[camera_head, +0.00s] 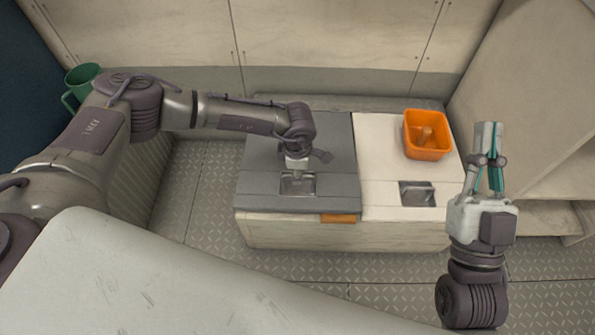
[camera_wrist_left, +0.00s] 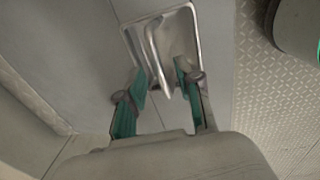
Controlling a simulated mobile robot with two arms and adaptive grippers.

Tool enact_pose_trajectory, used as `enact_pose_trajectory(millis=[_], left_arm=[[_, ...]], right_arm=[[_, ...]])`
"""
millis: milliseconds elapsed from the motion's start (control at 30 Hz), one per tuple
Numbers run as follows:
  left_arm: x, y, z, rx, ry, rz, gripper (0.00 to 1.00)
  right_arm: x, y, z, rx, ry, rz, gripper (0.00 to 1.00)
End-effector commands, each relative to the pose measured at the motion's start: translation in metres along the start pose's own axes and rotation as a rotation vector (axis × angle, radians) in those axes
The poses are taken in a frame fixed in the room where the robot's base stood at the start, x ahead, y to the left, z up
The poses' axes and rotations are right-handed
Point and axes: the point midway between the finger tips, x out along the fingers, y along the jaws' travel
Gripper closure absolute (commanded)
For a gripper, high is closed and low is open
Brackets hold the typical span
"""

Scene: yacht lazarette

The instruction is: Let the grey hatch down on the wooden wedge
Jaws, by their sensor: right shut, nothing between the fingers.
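The grey hatch (camera_head: 258,190) is the left lid of the low locker in the head view and lies down or almost flat. The wooden wedge (camera_head: 338,218) shows at its front edge, towards the right corner. Whether hatch and wedge touch is too small to tell. My left gripper (camera_head: 298,176) is over the hatch's recessed metal handle (camera_wrist_left: 154,50). In the left wrist view its fingers (camera_wrist_left: 163,82) stand apart on either side of the handle bar, with a gap visible. My right gripper (camera_head: 487,145) is shut and empty, right of the locker.
An orange bin (camera_head: 427,150) with something inside stands on the white lid (camera_head: 380,170), which has its own recessed handle (camera_head: 417,194). A green mug (camera_head: 82,82) is at the far left, behind my left arm. Bare metal floor (camera_head: 205,220) lies left of the locker.

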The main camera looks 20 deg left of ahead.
Motion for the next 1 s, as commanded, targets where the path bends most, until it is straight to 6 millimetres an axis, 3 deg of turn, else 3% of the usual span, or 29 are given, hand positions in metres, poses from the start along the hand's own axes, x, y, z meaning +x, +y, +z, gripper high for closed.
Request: enact_pose_trajectory(millis=[200,433,867,1000], left_arm=[[0.0,0.0,0.0,0.0,0.0,0.0,0.65],[0.0,0.0,0.0,0.0,0.0,-0.001,1.0],[-0.002,0.001,0.0,0.0,0.001,-0.001,1.0],[-0.013,0.005,0.0,-0.001,0.002,0.0,1.0]], right_arm=[[0.0,0.0,0.0,0.0,0.002,0.0,1.0],[0.0,0.0,0.0,0.0,0.001,0.0,1.0],[0.001,0.0,0.001,0.0,-0.01,0.0,1.0],[0.0,0.003,0.023,-0.006,-0.154,0.007,1.0]])
